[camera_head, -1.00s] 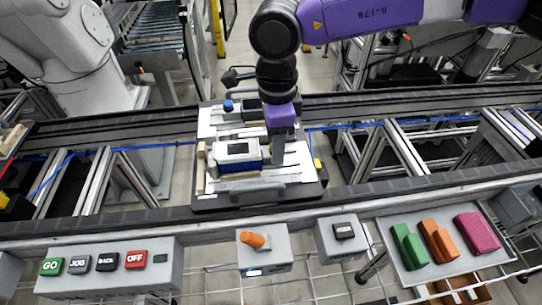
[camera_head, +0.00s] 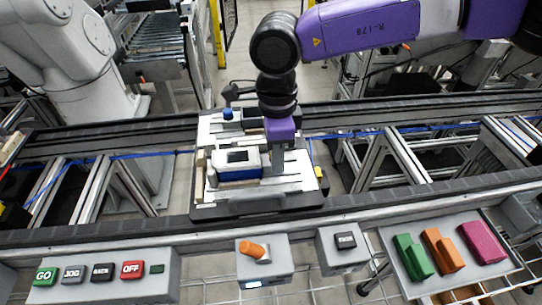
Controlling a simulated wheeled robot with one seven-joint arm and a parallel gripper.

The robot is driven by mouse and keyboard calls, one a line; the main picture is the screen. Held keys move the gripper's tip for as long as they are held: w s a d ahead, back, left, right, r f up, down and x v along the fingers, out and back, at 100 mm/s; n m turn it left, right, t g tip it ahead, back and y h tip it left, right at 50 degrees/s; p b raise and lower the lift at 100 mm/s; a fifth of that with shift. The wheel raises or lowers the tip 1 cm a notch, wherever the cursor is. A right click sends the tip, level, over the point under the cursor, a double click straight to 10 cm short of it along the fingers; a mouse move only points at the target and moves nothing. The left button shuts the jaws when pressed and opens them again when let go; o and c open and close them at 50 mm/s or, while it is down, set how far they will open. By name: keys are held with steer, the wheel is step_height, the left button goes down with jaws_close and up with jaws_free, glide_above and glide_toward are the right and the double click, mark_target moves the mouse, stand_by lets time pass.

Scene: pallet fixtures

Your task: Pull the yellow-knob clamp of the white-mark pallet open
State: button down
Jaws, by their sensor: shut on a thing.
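The pallet (camera_head: 222,208) sits on the conveyor in the middle of the head view. It bears a white-and-blue box (camera_head: 237,172) and pale fixture strips. A clamp with a blue knob (camera_head: 227,114) stands at its back left. The pallet's white mark cannot be picked out with certainty.
A small yellow-and-black part (camera_head: 318,173) is at the pallet's right edge. In front are a button panel (camera_head: 105,290), an orange-lever box (camera_head: 263,262), a single-button box (camera_head: 343,245) and a tray (camera_head: 400,281) with coloured blocks. Conveyor rails run left and right.

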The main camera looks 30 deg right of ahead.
steer(key=shift+d, duration=0.15)
steer(key=shift+s+d, duration=0.2)
steer(key=shift+d, duration=0.4)
steer(key=shift+s+d, duration=0.2)
steer(key=shift+d, duration=0.35)
steer(key=c, duration=1.3)
jaws_free()
step_height(320, 180, up, 8)
steer(key=p, duration=0.4)
steer(key=shift+a, duration=0.1)
